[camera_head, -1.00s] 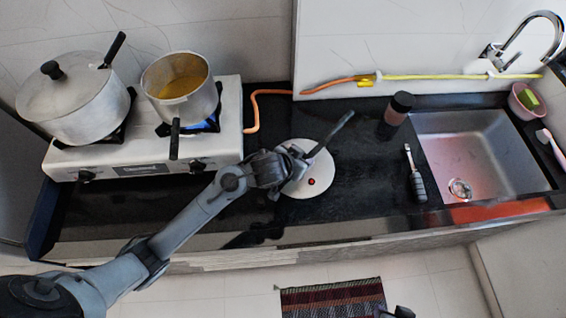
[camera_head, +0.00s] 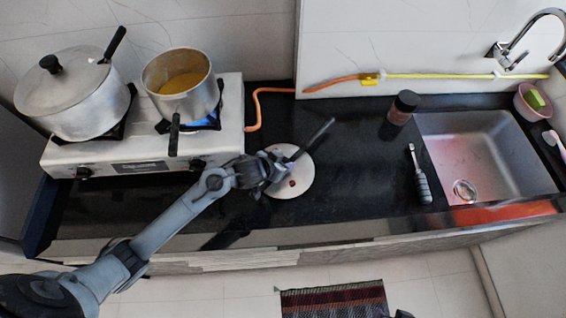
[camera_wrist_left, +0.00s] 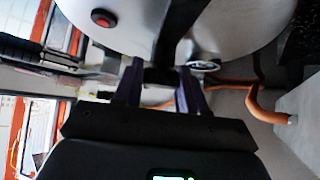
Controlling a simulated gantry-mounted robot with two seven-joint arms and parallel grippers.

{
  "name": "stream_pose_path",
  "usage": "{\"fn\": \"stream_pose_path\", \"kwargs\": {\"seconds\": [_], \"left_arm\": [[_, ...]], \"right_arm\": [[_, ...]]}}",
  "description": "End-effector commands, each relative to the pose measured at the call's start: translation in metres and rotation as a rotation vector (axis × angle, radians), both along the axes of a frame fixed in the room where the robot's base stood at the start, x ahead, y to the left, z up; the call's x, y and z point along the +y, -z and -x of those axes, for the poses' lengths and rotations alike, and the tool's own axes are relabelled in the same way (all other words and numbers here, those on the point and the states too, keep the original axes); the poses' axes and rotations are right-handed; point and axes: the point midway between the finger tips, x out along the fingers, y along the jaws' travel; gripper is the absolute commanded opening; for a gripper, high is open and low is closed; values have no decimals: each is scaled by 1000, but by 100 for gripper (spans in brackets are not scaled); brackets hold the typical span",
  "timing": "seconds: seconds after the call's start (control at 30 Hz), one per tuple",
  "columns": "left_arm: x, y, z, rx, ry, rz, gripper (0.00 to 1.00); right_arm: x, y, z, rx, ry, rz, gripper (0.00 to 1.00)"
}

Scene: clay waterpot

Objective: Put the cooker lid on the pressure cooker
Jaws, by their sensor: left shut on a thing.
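The cooker lid (camera_head: 301,183) is a pale round disc with a red button and a long dark handle pointing up and right. In the head view it is over the dark counter, right of the stove. My left gripper (camera_head: 276,172) is shut on the lid at its handle, and the wrist hides part of the lid. In the left wrist view, the lid (camera_wrist_left: 135,22) fills the top, with the gripper fingers (camera_wrist_left: 158,82) below it. The pressure cooker (camera_head: 197,104) is the open silver pot with yellow contents on the right burner. My right gripper is not recognisable.
A large lidded pot (camera_head: 90,108) stands on the left burner of the white stove (camera_head: 110,160). The cooker's dark handle (camera_head: 174,135) points toward the front. An orange hose (camera_head: 257,108) runs behind the lid. A dark bottle (camera_head: 400,108), a brush-like tool (camera_head: 421,180) and a sink (camera_head: 490,150) are to the right.

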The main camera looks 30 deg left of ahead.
Motion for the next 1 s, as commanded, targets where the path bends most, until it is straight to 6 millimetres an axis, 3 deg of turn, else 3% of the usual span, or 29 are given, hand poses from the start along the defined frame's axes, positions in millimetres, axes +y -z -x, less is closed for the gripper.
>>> {"fn": "stream_pose_path", "kwargs": {"seconds": [0.27,0.83,0.87,1.0], "left_arm": [[0,-2,-1,-6,-1,2,0],[0,16,1,6,-1,-1,0],[0,18,2,10,-1,-3,46],[0,19,3,11,0,-4,66]], "right_arm": [[0,0,0,0,-1,1,43],[2,3,0,0,5,-9,43],[2,3,0,0,6,-9,43],[2,3,-1,-2,6,-10,43]]}}
